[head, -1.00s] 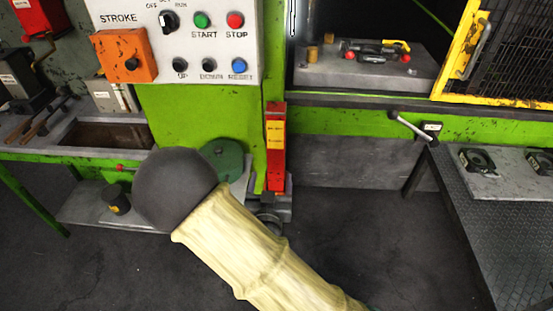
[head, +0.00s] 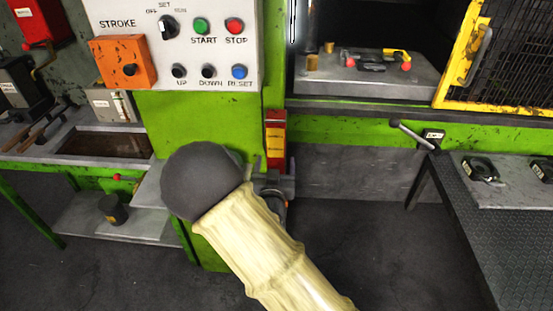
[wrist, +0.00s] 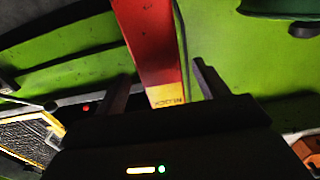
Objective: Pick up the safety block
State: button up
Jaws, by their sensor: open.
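The safety block is an upright red bar with a yellow label (head: 276,142) on the green press frame, right of the control panel in the head view. In the wrist view the red bar (wrist: 150,42) runs down between the fingers of my gripper (wrist: 161,74). The gripper is open, with one finger on each side of the block. I cannot tell whether either finger touches it. The block's lower end is hidden behind the gripper body. In the head view my arm and gripper cover the area around the block's foot.
The control panel (head: 190,45) with its buttons and orange box stands just left of the block. A low shelf (head: 135,225) with a dark can is at lower left. A dark textured table (head: 480,245) stands at right. A yellow mesh guard (head: 450,65) is at upper right.

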jog(key=shift+w, duration=0.5)
jog(key=w, duration=0.1)
jog(key=w+p, duration=0.1)
jog(key=w, duration=0.1)
jog(key=w+p, duration=0.1)
jog(key=w, duration=0.1)
jog(key=shift+w+r, duration=0.1)
jog(key=shift+r, duration=0.25)
grip_shut()
jog(key=shift+r, duration=0.1)
